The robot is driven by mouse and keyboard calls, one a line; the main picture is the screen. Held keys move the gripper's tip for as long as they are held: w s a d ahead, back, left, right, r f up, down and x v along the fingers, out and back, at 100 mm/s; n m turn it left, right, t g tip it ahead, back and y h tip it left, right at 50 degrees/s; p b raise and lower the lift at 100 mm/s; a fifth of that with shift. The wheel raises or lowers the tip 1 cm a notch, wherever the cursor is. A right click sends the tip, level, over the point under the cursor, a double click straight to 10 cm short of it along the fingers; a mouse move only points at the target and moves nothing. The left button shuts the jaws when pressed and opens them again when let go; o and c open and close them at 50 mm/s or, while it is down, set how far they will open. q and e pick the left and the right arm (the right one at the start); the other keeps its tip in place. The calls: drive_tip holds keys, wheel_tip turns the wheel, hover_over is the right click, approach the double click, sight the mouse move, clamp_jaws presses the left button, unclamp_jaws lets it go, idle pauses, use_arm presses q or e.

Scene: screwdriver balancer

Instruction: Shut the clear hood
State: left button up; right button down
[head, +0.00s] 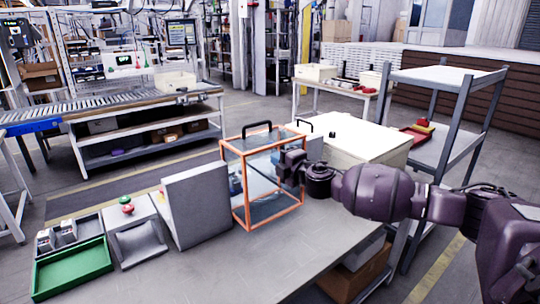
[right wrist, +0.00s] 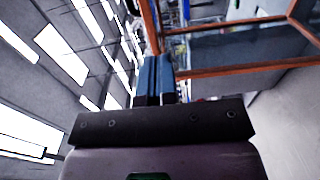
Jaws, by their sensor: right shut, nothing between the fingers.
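The clear hood (head: 248,140) is an orange-framed box with see-through panels, standing on the grey bench. A black handle (head: 257,126) sits on its top edge. My right gripper (head: 282,160) is at the hood's right side, in front of or against the frame; I cannot tell whether it touches. In the right wrist view its two blue fingers (right wrist: 154,77) are together and empty, and the orange frame (right wrist: 240,70) runs close beside and beyond their tips. What is inside the hood is partly hidden by the gripper and panels. My left gripper is not in view.
A grey slanted panel (head: 195,205) stands left of the hood. A cream box (head: 355,140) stands behind my right arm. The bench front (head: 270,250) is clear.

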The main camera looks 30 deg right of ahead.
sight(265, 152)
drive_tip(key=shift+w+a+f, duration=0.1)
drive_tip(key=shift+w+a, duration=0.05)
drive_tip(key=shift+w, duration=1.8)
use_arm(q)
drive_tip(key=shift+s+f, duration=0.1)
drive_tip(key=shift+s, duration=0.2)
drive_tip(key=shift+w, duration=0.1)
